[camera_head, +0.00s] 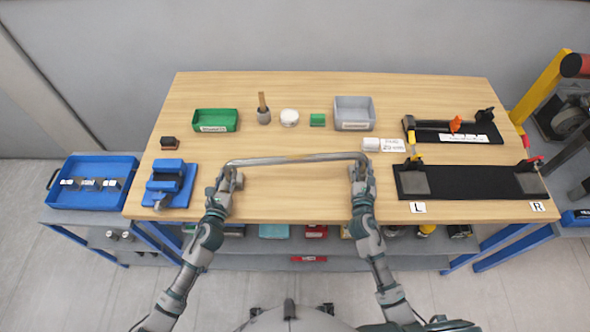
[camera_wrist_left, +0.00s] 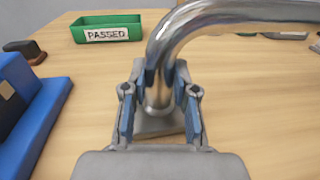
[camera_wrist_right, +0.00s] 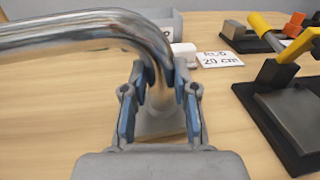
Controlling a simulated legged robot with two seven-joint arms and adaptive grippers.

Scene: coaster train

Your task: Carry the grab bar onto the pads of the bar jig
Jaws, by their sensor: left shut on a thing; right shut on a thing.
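The grab bar (camera_head: 290,160) is a shiny metal bar with both ends bent toward me. My left gripper (camera_head: 229,176) is shut on its left end, and the bar's bend also shows in the left wrist view (camera_wrist_left: 190,35). My right gripper (camera_head: 360,174) is shut on its right end, and the bar shows in the right wrist view (camera_wrist_right: 90,30). Square end plates show below the fingers in both wrist views. The bar jig (camera_head: 470,188), a black base with grey pads (camera_head: 414,182) and labels L and R, lies right of my right gripper, apart from the bar.
A blue vise (camera_head: 170,184) stands left of my left gripper. A green PASSED bin (camera_head: 215,120), a grey bin (camera_head: 354,113) and small items line the back. A white block (camera_head: 371,144) and a card (camera_head: 403,145) lie near the right end. A smaller black fixture (camera_head: 455,130) stands behind the jig.

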